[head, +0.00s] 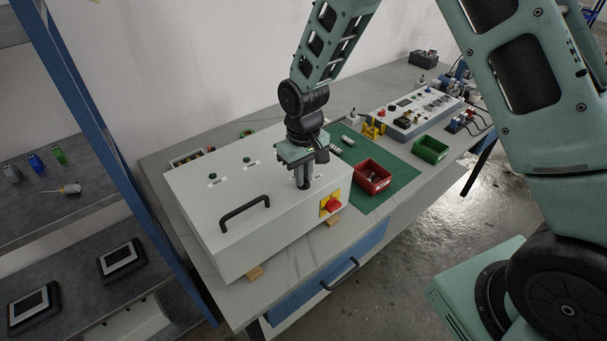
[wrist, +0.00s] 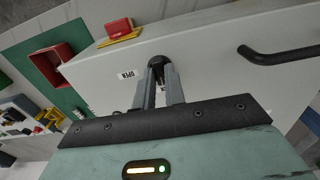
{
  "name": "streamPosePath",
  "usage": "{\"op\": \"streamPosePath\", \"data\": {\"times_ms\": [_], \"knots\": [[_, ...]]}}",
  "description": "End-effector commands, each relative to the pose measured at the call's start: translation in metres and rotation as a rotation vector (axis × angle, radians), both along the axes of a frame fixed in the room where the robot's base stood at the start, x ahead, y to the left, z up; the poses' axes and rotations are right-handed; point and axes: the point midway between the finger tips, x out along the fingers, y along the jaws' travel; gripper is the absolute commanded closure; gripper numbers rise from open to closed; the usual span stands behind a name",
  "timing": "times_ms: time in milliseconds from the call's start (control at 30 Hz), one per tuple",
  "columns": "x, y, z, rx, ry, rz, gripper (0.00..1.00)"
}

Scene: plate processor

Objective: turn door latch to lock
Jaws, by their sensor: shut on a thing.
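My gripper (head: 302,182) points down at the top of the light grey box (head: 225,180), at its right part. In the wrist view my gripper (wrist: 159,82) is shut on the black door latch (wrist: 157,60), whose rounded end shows between and beyond the fingertips. A white label reading OPEN (wrist: 127,74) lies beside the latch. In the head view the fingers hide the latch. How far the latch is turned cannot be told.
The box carries a black handle (head: 245,208) and a red knob on a yellow plate (head: 331,204). A red bin (head: 372,178) and a green bin (head: 430,150) stand to the right, the red one on a green mat (head: 398,165). A blue post (head: 105,150) rises at left.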

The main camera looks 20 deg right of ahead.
Motion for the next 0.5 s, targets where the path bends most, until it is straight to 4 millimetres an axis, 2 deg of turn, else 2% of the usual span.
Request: {"op": "streamPosePath", "data": {"times_ms": [500], "knots": [[0.0004, 0.0000, 0.0008, -0.001, -0.001, 0.040, 1.00]]}}
